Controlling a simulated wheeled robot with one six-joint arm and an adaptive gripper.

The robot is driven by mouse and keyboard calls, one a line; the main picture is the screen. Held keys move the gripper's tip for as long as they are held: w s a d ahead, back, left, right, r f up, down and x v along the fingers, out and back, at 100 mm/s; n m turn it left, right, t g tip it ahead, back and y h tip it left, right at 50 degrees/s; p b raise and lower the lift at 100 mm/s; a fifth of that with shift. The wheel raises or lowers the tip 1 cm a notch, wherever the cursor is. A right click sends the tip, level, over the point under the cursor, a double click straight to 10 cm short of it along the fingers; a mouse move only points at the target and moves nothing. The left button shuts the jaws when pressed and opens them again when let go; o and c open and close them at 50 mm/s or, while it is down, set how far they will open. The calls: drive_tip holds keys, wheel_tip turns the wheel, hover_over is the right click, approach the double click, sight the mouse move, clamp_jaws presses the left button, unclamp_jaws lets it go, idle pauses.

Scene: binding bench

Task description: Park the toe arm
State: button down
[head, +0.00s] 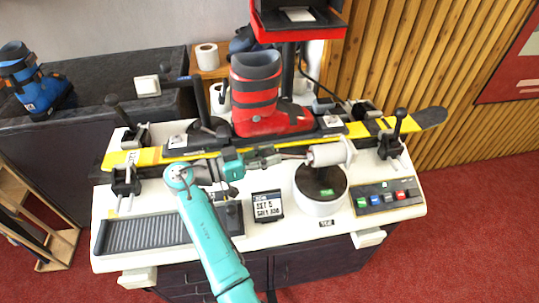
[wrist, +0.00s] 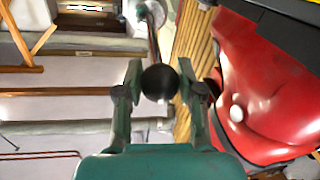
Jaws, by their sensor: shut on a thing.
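My gripper (head: 276,157) reaches in from the left over the bench, in front of the red ski boot (head: 256,92). In the wrist view my gripper (wrist: 161,88) is shut on a black ball knob (wrist: 160,80), with one finger on each side. A thin metal rod (head: 293,156) runs right from the fingertips towards a pale flanged cylinder (head: 327,154). This rod looks like the toe arm, but its joint to the knob is not clear. The boot stands upright on a yellow ski (head: 152,156) and fills the wrist view's right side (wrist: 265,85).
Below the cylinder stands a white drum with a dark top (head: 320,205). A button panel (head: 388,197) is to its right. A small sign (head: 267,206) and a ribbed tray (head: 150,234) are in front. Black-knobbed clamps (head: 393,138) stand near the ski's ends. A red-trimmed screen (head: 296,18) overhangs the back.

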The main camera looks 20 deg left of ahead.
drive_tip(key=shift+w, duration=0.15)
drive_tip(key=c, duration=0.7)
unclamp_jaws()
drive_tip(key=shift+f, duration=0.1)
drive_tip(key=shift+a, duration=0.15)
drive_tip(key=v, duration=1.1)
drive_tip(key=shift+s+a, duration=0.25)
drive_tip(key=shift+s, duration=0.1)
